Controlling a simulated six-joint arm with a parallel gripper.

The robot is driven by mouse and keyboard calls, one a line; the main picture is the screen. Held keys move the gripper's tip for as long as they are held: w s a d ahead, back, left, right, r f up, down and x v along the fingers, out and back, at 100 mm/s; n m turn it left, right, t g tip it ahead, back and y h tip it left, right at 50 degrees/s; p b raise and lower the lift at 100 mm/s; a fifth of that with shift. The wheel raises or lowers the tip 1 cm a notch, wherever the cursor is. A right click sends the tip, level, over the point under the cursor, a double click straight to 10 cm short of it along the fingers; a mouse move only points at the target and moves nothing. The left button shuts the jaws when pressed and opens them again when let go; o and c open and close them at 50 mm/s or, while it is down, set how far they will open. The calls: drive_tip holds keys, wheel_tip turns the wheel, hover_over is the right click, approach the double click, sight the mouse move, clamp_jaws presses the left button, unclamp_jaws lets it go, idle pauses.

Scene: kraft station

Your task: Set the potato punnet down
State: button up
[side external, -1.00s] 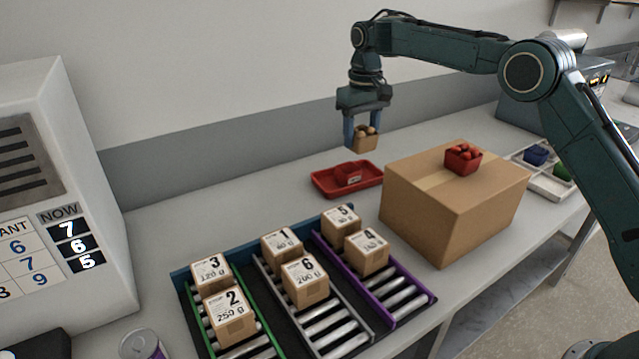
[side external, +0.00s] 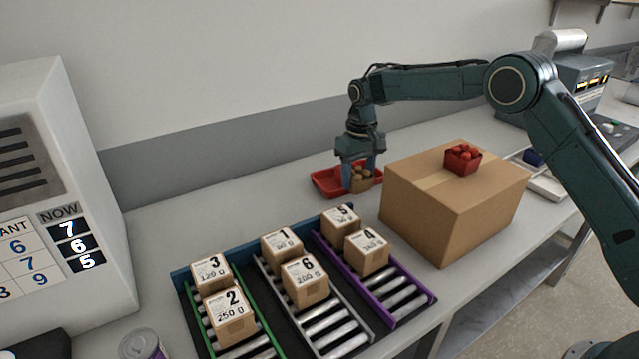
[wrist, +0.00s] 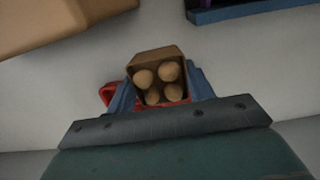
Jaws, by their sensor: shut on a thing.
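The potato punnet (side external: 361,184) is a small brown tub with several potatoes, held between the fingers of my gripper (side external: 360,177). In the wrist view the punnet (wrist: 158,88) sits upright between the blue fingers, potatoes facing the camera. In the side view it is low, in front of or over the red tray (side external: 325,184). I cannot tell whether its base touches anything. The gripper and punnet hide much of the tray. A bit of red (wrist: 107,93) shows beside the left finger in the wrist view.
A large cardboard box (side external: 440,215) stands close on the right, with a red punnet (side external: 462,158) of red produce on top. Numbered cartons (side external: 305,282) stand on roller lanes in front. Bare counter (side external: 230,220) lies to the left.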

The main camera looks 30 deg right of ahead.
sight(357, 191)
drive_tip(key=shift+f, duration=2.5)
drive_tip(key=shift+f, duration=0.1)
drive_tip(key=o, duration=1)
wheel_tip(357, 191, up, 12)
drive_tip(key=shift+f, duration=0.25)
drive_tip(key=shift+r, duration=0.4)
